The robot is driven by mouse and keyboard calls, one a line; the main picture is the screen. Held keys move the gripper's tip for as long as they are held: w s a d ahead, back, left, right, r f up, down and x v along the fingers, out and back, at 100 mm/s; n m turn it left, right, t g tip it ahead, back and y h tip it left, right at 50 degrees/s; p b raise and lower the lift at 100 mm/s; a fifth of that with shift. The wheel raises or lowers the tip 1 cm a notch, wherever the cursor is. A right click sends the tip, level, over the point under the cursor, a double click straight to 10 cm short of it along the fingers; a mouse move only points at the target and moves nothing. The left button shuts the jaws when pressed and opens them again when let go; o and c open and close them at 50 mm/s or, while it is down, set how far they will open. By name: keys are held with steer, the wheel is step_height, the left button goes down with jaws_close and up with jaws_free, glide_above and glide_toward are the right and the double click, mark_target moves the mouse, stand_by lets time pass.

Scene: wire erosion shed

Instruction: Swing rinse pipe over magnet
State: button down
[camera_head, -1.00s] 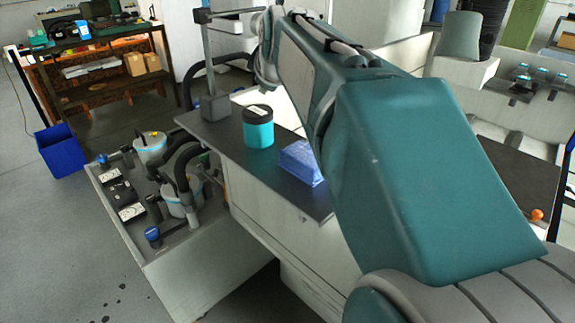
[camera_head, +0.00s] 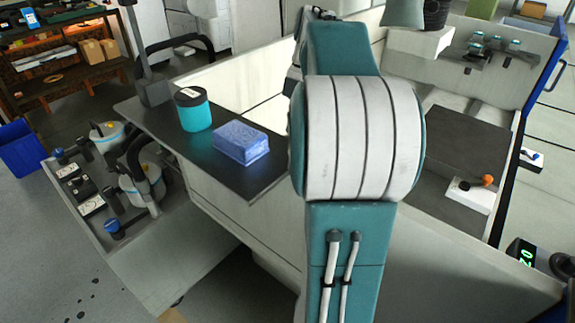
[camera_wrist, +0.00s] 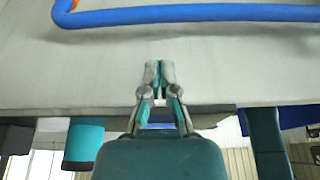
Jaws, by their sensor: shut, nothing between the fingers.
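A blue pipe (camera_wrist: 185,15) crosses the top of the wrist view and bends at its left end; I take it for the rinse pipe, but cannot confirm it. My gripper (camera_wrist: 160,65) is shut and empty, its fingertips below the pipe in the picture and apart from it. My arm hides the gripper in the head view.
A teal jar (camera_head: 194,112) and a blue block (camera_head: 241,142) stand on the dark shelf (camera_head: 255,184), left of my arm. A grey upright post (camera_head: 148,60) stands at the shelf's far left. A pump unit (camera_head: 141,187) is lower left. Open floor (camera_head: 50,285) lies at the left.

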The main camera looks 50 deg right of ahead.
steer(key=shift+a, duration=0.2)
steer(key=shift+a+f, duration=0.2)
steer(key=shift+f, duration=0.2)
steer(key=x, duration=0.9)
steer(key=shift+w+d, duration=0.1)
steer(key=shift+d, duration=0.05)
